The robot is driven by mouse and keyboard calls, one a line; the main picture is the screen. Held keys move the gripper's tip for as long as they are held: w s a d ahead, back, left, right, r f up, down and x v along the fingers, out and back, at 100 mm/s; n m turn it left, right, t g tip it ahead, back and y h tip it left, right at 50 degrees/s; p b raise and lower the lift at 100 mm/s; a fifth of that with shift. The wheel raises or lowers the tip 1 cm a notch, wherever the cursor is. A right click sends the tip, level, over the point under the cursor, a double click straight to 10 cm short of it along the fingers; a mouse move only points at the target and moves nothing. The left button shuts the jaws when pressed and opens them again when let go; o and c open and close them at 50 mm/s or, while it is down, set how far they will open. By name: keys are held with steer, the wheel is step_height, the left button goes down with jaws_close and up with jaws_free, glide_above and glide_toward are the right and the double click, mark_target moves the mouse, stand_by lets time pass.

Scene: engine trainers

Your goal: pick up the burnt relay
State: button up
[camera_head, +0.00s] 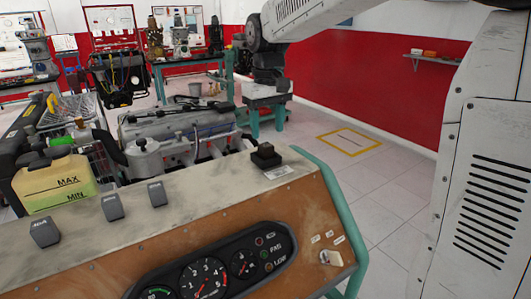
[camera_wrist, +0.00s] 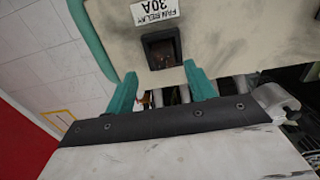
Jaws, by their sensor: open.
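The burnt relay (camera_head: 265,154) is a dark block standing on the right end of the worn panel top (camera_head: 215,190). In the wrist view the relay (camera_wrist: 161,51) shows as a dark square with a brownish, scorched-looking face, beside a white label reading FAN RELAY 30A (camera_wrist: 154,10). My gripper (camera_head: 268,132) hangs above it in the head view, pointing down. In the wrist view my gripper (camera_wrist: 161,71) has its two teal fingers spread, with nothing between them. The relay lies just beyond the fingertips, roughly centred between them. No contact shows.
Several grey blocks, one of them here (camera_head: 112,206), stand along the panel to the left, near a yellowish coolant tank (camera_head: 55,184). The engine (camera_head: 180,132) lies behind the panel. A gauge cluster (camera_head: 210,270) is on the front face. Open floor (camera_head: 385,180) lies to the right.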

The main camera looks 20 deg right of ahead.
mark_target(266, 145)
steer(key=f, duration=0.5)
steer(key=shift+s+a+f, duration=0.1)
steer(key=shift+a, duration=0.2)
steer(key=c, duration=1.1)
steer(key=shift+o, duration=0.2)
